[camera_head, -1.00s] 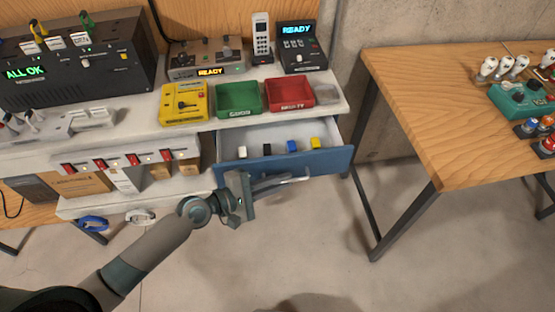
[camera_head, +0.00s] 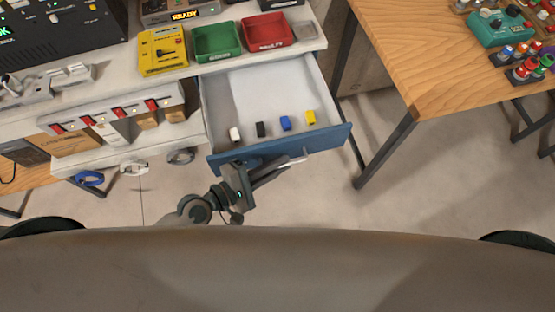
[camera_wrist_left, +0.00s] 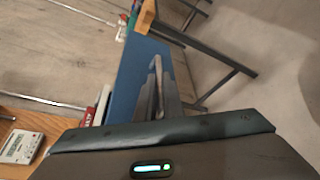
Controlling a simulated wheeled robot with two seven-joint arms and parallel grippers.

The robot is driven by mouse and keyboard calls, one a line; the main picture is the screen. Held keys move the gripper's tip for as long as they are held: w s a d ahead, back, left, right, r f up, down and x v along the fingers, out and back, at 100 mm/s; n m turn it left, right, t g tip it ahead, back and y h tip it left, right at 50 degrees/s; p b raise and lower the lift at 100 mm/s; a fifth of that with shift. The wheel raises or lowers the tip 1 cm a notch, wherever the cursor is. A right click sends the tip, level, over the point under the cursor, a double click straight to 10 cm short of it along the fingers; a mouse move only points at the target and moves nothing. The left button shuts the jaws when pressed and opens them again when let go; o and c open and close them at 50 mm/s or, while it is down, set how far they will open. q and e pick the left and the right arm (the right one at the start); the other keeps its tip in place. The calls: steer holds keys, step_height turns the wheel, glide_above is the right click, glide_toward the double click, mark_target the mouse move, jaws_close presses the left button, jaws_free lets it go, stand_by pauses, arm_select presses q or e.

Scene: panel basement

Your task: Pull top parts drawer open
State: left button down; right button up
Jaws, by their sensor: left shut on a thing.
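The top parts drawer (camera_head: 335,141) has a blue front and a pale inside, and it stands well out from under the white bench. In it lie a white, a black, a blue and a yellow block (camera_head: 310,117) in a row near the front. My left gripper (camera_head: 285,166) is at the drawer's front, shut on its metal handle (camera_head: 297,161). In the left wrist view the fingers (camera_wrist_left: 158,88) reach the handle against the blue front (camera_wrist_left: 137,75). My right gripper is in neither view.
A yellow box (camera_head: 163,50), a green tray (camera_head: 218,43) and a red tray (camera_head: 268,35) stand on the bench above the drawer. A wooden table (camera_head: 420,60) with a dark leg is at the right. The floor before the drawer is clear.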

arm_select(q)
steer(key=c, duration=2.2)
jaws_free()
steer(key=shift+a, duration=0.15)
steer(key=shift+b+v, duration=3.7)
steer(key=shift+v, duration=4.95)
